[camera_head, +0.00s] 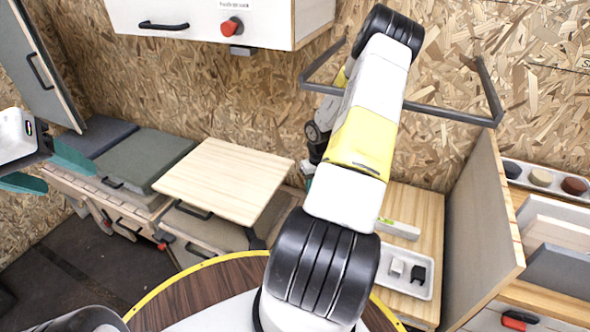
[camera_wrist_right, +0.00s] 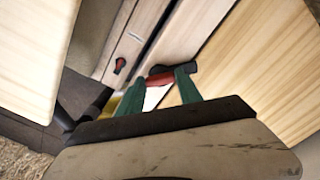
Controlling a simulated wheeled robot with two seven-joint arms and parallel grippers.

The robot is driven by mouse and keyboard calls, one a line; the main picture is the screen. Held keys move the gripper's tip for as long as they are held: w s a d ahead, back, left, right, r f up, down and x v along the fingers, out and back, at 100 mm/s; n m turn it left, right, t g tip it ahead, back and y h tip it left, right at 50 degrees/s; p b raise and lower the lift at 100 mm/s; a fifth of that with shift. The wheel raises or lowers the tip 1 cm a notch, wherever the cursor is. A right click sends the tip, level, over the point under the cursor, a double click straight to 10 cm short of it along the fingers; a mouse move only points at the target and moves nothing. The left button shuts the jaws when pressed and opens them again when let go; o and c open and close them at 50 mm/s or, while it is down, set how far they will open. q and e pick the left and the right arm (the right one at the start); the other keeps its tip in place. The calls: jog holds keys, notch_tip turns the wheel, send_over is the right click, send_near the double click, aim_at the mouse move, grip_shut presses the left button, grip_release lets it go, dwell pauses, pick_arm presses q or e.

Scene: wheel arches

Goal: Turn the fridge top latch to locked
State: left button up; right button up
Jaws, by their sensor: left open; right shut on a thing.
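In the right wrist view, the green fingers of my right gripper (camera_wrist_right: 160,76) are shut on a red latch handle (camera_wrist_right: 160,80). A black rounded part lies at its right end. I cannot tell from these frames whether this is the fridge top latch or whether it stands at locked. In the head view, my right arm hides the latch and most of the right gripper; only a bit of green finger shows. My left gripper (camera_head: 68,174) is open and empty at the left edge, above the dark padded bench tops.
A white cabinet (camera_head: 200,18) with a red knob (camera_head: 231,27) hangs at the top. A light wooden board (camera_head: 225,180) lies left of my right arm. A wooden counter (camera_head: 428,215) holds a white tray (camera_head: 407,284). Another red-and-black latch (camera_wrist_right: 120,65) shows in the right wrist view.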

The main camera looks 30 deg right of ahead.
jog(key=m, duration=0.4)
jog(key=shift+m, duration=2.6)
jog(key=o, duration=1.4)
jog(key=shift+r, duration=0.1)
notch_tip(320, 180, up, 8)
jog(key=shift+f, duration=0.15)
